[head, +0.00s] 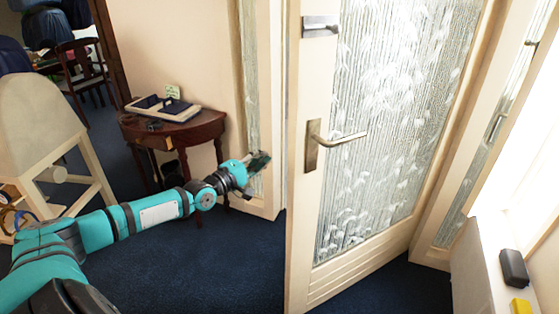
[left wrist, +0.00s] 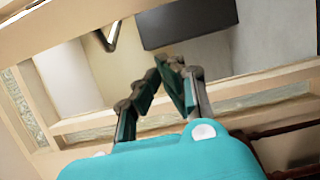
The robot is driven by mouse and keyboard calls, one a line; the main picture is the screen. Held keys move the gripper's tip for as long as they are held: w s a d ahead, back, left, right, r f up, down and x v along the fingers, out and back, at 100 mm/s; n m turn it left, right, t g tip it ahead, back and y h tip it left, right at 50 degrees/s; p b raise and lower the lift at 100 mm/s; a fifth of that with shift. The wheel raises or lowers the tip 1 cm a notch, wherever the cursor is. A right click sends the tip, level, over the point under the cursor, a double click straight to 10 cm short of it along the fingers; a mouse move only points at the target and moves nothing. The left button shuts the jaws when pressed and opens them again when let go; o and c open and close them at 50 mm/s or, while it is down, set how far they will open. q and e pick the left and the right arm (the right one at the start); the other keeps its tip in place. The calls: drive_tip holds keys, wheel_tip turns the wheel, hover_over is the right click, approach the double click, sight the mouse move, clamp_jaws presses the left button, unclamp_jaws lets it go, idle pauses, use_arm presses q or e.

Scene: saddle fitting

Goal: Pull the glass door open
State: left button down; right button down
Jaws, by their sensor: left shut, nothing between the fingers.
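The glass door (head: 400,130) has a cream frame and textured glass with a leaf pattern. Its lower left edge stands nearer to me than the glazed side panel's frame, so it looks ajar; how far I cannot tell. The lever handle (head: 342,139) sits on a brass plate on its left stile, pointing right. My left gripper (head: 260,161) is left of the door, in front of the side panel, apart from the handle. In the left wrist view its fingers (left wrist: 169,65) are closed together with nothing between them. My right gripper is not seen.
A half-round wooden table (head: 200,132) with items on it stands left of the side panel (head: 250,90). A cream stand (head: 45,130) is at far left. A white ledge (head: 480,270) with a black item (head: 514,268) is at right. Blue carpet (head: 220,270) is clear before the door.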

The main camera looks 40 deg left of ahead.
use_arm(q)
drive_tip(key=w+d+p, duration=0.1)
drive_tip(key=d+p, duration=0.1)
drive_tip(key=w+d+p, duration=0.2)
drive_tip(key=shift+w, duration=0.1)
idle(0.7)
